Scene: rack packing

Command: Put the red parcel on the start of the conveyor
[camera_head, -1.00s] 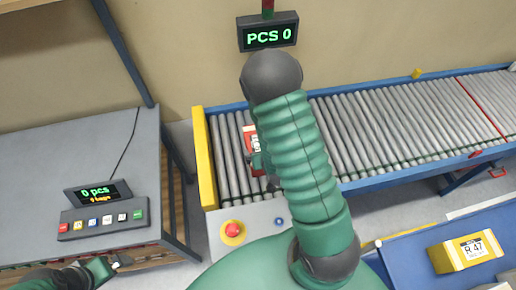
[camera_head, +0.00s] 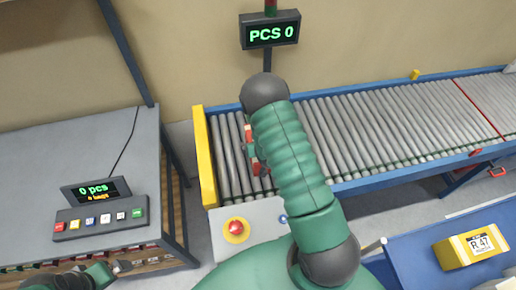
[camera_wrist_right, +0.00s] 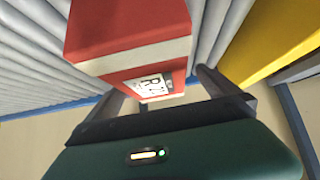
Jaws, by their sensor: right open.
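The red parcel (camera_head: 248,134) is at the left start of the roller conveyor (camera_head: 226,160), mostly hidden behind my right arm in the head view. In the right wrist view the red parcel (camera_wrist_right: 130,28) shows a white band and a white label, with rollers behind it. My right gripper (camera_wrist_right: 160,88) is open, one finger on either side of the parcel's labelled end. Whether the fingers touch it I cannot tell. My left gripper (camera_head: 118,267) is at the lower left, by the grey table's front edge; its jaw state is unclear.
A yellow end plate (camera_head: 204,155) closes the conveyor's left end; it also shows in the wrist view (camera_wrist_right: 270,40). A red button (camera_head: 236,227) sits in front. A display (camera_head: 269,30) reads PCS 0. A yellow parcel (camera_head: 470,246) lies on a blue surface at right. The rollers further right are empty.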

